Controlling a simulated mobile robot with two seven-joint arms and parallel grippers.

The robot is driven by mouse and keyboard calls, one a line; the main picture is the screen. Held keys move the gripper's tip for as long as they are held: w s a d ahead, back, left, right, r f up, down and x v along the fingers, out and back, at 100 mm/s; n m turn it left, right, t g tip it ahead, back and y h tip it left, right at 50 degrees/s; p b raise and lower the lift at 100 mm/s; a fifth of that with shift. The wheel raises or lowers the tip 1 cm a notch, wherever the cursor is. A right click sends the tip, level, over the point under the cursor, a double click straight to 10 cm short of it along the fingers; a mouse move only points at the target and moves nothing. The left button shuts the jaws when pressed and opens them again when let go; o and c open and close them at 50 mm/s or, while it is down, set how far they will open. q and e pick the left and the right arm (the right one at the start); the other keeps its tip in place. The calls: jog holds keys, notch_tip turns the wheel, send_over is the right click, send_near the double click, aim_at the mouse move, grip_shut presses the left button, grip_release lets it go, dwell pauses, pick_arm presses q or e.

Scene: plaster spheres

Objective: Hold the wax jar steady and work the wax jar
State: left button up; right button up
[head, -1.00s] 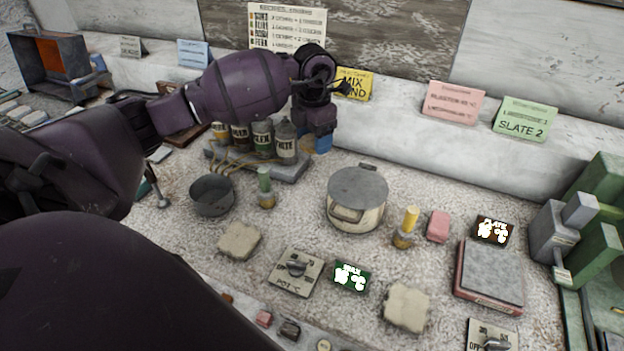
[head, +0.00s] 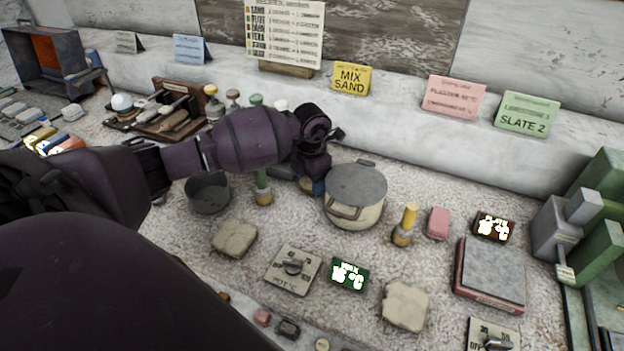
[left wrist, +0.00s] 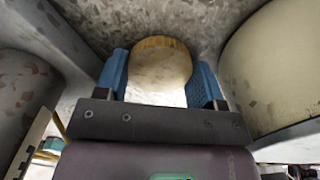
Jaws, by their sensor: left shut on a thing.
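The wax jar (left wrist: 160,66) shows in the left wrist view as a round, pale thing with a yellow-tan rim. My left gripper (left wrist: 160,85) is shut on it, with one blue finger on each side. In the head view my left gripper (head: 317,185) is just left of the lidded pot, and the arm and gripper hide most of the jar. Whether the jar touches the bench is hard to tell. My right gripper is not in view.
The lidded pot (head: 354,197) stands close on the right of my left gripper. A dark open pan (head: 208,195) and a green-topped brush (head: 263,190) are to its left. A yellow-handled brush (head: 405,225) stands farther right.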

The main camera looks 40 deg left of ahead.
pick_arm(q)
jog(key=shift+f, duration=0.15)
jog(key=o, duration=0.7)
jog(key=shift+o, duration=0.2)
notch_tip(320, 180, up, 12)
jog(key=p, duration=0.1)
dwell(0.3)
